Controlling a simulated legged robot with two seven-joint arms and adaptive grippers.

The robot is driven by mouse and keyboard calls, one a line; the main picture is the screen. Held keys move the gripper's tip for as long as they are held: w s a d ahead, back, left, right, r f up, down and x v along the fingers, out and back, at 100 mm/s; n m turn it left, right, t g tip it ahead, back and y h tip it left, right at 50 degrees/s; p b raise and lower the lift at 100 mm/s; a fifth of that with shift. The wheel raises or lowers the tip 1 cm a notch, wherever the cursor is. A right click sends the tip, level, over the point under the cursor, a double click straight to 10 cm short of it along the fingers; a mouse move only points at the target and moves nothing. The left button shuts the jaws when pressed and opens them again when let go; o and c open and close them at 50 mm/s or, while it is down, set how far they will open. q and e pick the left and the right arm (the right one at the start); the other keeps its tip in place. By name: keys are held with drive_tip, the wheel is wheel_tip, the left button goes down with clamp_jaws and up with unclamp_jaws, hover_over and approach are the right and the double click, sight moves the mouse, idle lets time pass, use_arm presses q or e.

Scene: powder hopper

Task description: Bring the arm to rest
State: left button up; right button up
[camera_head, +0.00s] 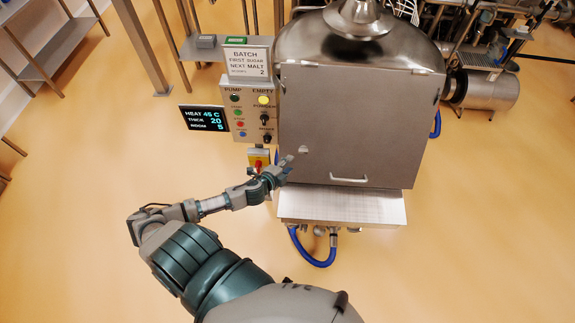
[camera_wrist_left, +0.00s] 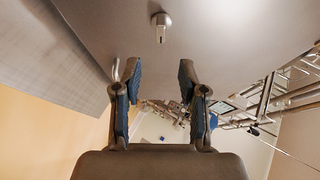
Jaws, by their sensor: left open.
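My left arm (camera_head: 215,205) reaches forward from the lower left in the head view. Its gripper (camera_head: 287,163) is at the left edge of the hopper's steel front panel (camera_head: 350,125), just right of the yellow and red switch (camera_head: 258,161). In the left wrist view the two fingers (camera_wrist_left: 157,82) stand apart with blue pads and nothing between them. A small metal fitting (camera_wrist_left: 160,25) on a grey surface shows beyond the fingertips. Whether the gripper touches the panel cannot be told. My right gripper is not seen.
A control panel (camera_head: 250,107) with buttons and knobs and a dark display (camera_head: 204,118) stand left of the hopper. The panel has a handle (camera_head: 349,180) above a steel ledge (camera_head: 340,207). Blue hose (camera_head: 315,262) hangs below. Open floor (camera_head: 480,240) lies to the right.

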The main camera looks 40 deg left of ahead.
use_arm(q)
drive_tip(key=shift+a, duration=0.1)
drive_tip(key=s+a+f+n+g+y+b, duration=0.15)
drive_tip(key=s+f, duration=0.25)
drive_tip(key=f, duration=0.7)
drive_tip(key=s+a+f+n+g+b, duration=0.1)
drive_tip(key=s+f+n+g+b, duration=0.3)
drive_tip(key=f, duration=0.7)
drive_tip(key=s+a+f+n, duration=0.1)
drive_tip(key=s+f, duration=0.4)
drive_tip(key=f, duration=0.6)
drive_tip(key=s+d+f+n+g+b, duration=0.1)
drive_tip(key=s+d+f, duration=0.4)
drive_tip(key=s, duration=0.5)
drive_tip(key=s+d+f+n+g+h+b, duration=0.1)
drive_tip(key=s+d+f+n+g, duration=0.2)
drive_tip(key=s+f, duration=0.6)
drive_tip(key=s+d+f+n+g+b, duration=0.2)
drive_tip(key=s+d+f, duration=0.5)
drive_tip(key=s, duration=0.5)
drive_tip(key=shift+f+h, duration=0.25)
drive_tip(key=shift+h, duration=0.1)
drive_tip(key=shift+a+g, duration=0.1)
drive_tip(key=shift+g, duration=0.15)
